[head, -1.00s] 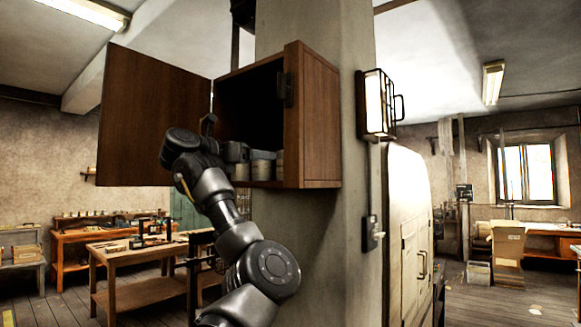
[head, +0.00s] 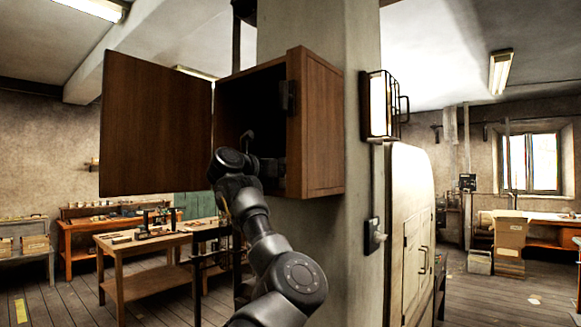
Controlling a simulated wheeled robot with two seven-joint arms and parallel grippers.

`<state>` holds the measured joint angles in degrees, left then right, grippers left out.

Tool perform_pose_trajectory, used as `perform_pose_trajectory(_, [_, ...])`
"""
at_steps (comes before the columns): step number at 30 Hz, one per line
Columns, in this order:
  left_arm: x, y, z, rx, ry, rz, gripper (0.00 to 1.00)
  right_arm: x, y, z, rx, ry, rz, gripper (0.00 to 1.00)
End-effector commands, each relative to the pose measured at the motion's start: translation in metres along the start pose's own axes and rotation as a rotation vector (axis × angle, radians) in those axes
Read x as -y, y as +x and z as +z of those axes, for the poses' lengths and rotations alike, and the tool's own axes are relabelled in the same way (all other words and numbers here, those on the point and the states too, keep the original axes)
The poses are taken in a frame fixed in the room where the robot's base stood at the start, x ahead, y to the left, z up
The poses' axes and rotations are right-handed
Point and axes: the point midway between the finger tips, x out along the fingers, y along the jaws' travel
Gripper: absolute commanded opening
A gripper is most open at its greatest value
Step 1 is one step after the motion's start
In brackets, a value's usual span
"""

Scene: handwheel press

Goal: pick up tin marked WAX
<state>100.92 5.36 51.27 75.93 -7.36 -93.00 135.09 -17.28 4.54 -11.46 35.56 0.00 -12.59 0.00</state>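The open wooden cabinet (head: 322,125) is fixed to the pillar, its door (head: 155,125) swung out to the left. My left arm comes up from the bottom of the head view, and its wrist is in front of the cabinet's lower opening. My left gripper (head: 268,170) is dark against the shaded inside, low in the cabinet. Its fingers are mostly hidden by my wrist and the shade, so I cannot tell whether it is open or holds anything. No tin and no WAX marking can be made out now. My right gripper is not in view.
The cabinet's side wall and the open door flank my arm closely. A caged wall lamp (head: 378,105) and a switch box (head: 374,236) are on the pillar to the right. A wooden workbench (head: 150,240) stands behind at the left.

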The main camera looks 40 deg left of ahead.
Motion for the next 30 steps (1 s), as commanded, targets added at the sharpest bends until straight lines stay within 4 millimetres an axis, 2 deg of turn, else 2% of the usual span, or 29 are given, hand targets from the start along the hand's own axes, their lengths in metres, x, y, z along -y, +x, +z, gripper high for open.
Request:
perform_pose_trajectory(6, [-0.0002, 0.0005, -0.0009, 0.001, -0.001, 0.000, 0.83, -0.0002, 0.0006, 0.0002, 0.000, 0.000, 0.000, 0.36])
perform_pose_trajectory(19, [-0.0002, 0.0003, -0.0008, 0.000, 0.000, 0.000, 0.27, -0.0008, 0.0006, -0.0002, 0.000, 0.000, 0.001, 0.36])
perform_pose_trajectory(30, [-0.0005, -0.0004, 0.0040, 0.003, 0.001, 0.001, 0.26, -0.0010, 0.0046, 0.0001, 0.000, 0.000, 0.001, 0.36])
